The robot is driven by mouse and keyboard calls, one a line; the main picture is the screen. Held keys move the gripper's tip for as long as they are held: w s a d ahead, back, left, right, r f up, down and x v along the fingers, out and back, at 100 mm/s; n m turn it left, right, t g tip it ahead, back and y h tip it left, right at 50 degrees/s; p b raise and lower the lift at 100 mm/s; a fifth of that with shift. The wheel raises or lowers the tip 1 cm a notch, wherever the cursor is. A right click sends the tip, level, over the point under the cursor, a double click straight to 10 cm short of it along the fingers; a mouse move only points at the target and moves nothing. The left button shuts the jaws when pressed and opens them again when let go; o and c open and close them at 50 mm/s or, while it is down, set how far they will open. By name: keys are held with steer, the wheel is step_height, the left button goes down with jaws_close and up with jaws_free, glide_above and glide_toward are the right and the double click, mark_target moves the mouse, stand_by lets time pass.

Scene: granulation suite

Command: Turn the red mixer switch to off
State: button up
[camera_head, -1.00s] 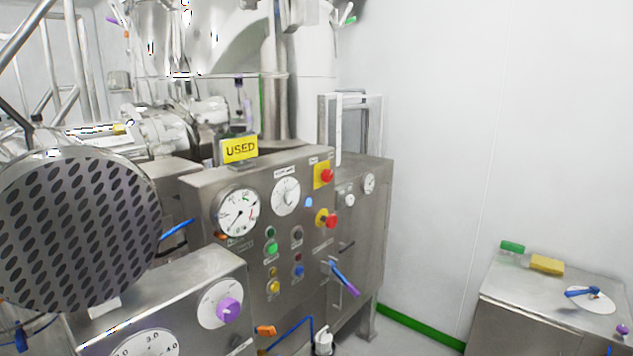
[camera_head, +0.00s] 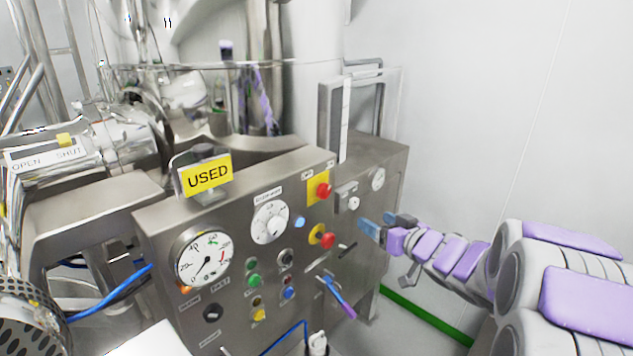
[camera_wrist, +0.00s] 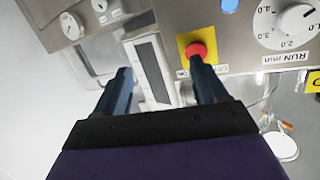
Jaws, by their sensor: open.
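Two red controls show on the steel control panel (camera_head: 180,250): an upper red knob (camera_head: 323,190) on a yellow square plate, and a lower red knob (camera_head: 328,241) with yellow beside it. I cannot tell from the labels which is the mixer switch. My gripper (camera_head: 378,222) is open and empty, to the right of both knobs, apart from the lower one. In the wrist view, my gripper (camera_wrist: 160,75) has its blue fingers spread. The red knob on the yellow square (camera_wrist: 196,48) appears beyond the right fingertip; contact cannot be judged.
A gauge (camera_head: 203,258), a white dial (camera_head: 270,222), several small buttons and a blue-purple lever (camera_head: 338,296) crowd the panel front. A steel cabinet (camera_head: 385,165) stands behind it. The white wall leaves room at right.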

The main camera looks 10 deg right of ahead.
steer(key=r+y, duration=0.1)
steer(key=y, duration=0.1)
steer(key=n+y, duration=0.1)
steer(key=y, duration=0.2)
glide_toward(326, 193)
steer(key=x, duration=0.6)
steer(key=a+x, duration=0.1)
steer(key=x, duration=0.3)
steer(key=shift+s+a+b, duration=0.1)
steer(key=shift+s+b, duration=0.3)
steer(key=shift+w+d, duration=0.2)
steer(key=shift+d, duration=0.35)
steer(key=shift+w+d, duration=0.15)
steer(key=shift+d, duration=0.85)
steer(key=shift+c, duration=0.3)
steer(key=shift+a, duration=1.05)
steer(key=c, duration=0.5)
steer(key=shift+d, duration=0.2)
steer(key=c, duration=0.5)
